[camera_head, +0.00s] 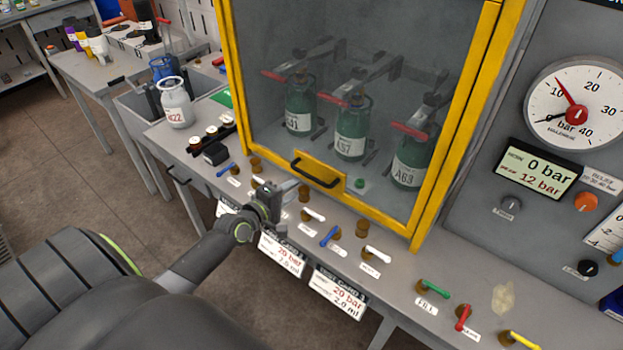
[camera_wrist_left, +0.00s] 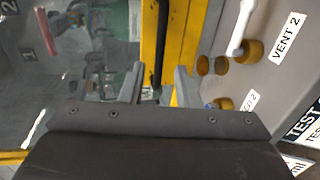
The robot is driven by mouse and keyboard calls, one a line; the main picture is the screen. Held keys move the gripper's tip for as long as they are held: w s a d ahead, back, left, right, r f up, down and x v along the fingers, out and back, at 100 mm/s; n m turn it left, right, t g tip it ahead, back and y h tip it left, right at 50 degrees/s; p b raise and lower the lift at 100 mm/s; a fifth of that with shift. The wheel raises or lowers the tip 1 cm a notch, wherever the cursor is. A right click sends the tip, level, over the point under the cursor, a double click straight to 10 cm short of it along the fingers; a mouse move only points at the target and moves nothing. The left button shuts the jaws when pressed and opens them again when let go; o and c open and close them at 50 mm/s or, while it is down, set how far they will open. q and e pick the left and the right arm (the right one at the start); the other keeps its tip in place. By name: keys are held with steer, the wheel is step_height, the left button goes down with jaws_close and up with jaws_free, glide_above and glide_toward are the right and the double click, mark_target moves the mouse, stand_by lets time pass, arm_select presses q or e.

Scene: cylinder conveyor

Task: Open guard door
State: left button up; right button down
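The guard door is a clear panel in a yellow frame (camera_head: 469,115), and it looks closed in front of the green cylinders. Its black bar handle (camera_head: 315,173) sits on a yellow plate at the door's lower edge. My left gripper (camera_head: 291,188) is just left of the handle in the head view, above the bench's front edge. In the left wrist view its two fingers (camera_wrist_left: 158,88) are spread apart, and the black handle (camera_wrist_left: 162,45) shows beyond and between them. I cannot tell whether they touch it. My right gripper is not in view.
Green cylinders (camera_head: 350,134) with red levers stand behind the panel. Small valves with coloured levers (camera_head: 330,236) line the bench close to my left gripper. A gauge panel (camera_head: 575,105) is on the right. A white bottle (camera_head: 175,103) stands at the left.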

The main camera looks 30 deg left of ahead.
mark_target(309, 178)
arm_select(q)
steer(key=b+x, duration=0.2)
steer(key=x, duration=0.7)
steer(key=shift+w, duration=0.1)
jaws_close()
